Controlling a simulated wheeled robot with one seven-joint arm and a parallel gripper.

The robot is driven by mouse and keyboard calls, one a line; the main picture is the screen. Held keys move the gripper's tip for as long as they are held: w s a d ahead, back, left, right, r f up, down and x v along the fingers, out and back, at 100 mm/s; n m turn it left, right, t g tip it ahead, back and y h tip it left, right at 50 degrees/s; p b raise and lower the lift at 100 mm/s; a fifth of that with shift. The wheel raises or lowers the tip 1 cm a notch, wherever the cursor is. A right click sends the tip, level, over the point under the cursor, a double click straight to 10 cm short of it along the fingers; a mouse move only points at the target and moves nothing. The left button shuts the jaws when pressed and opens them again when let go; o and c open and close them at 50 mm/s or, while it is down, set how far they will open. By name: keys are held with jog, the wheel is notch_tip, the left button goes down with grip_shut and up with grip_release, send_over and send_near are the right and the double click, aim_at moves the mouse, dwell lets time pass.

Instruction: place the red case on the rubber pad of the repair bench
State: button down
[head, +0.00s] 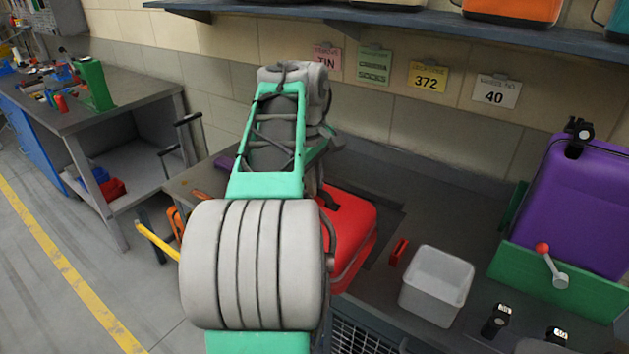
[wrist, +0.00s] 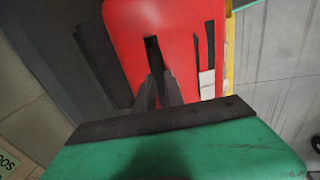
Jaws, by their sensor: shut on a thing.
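The red case (head: 352,228) is at the bench (head: 430,205), partly hidden behind my arm in the head view. In the wrist view the red case (wrist: 185,30) fills the upper middle, with a dark slot and a pale label on top. The head view hides my gripper behind the arm. A darker patch (head: 388,218), which looks like the rubber pad, shows beside the case. Whether the case touches it, I cannot tell.
A white bin (head: 437,285) and a small red object (head: 399,252) are right of the case. A purple case (head: 580,205) stands behind a green panel (head: 545,285) with a red-knobbed lever. A shelf (head: 400,20) overhangs the back. Another workbench (head: 130,100) is at left.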

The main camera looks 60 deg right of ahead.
jog(key=shift+a+f, duration=0.15)
jog(key=shift+f, duration=0.7)
jog(key=c, duration=1.8)
grip_release()
jog(key=shift+f, duration=0.15)
jog(key=shift+c, duration=0.2)
jog(key=o, duration=0.4)
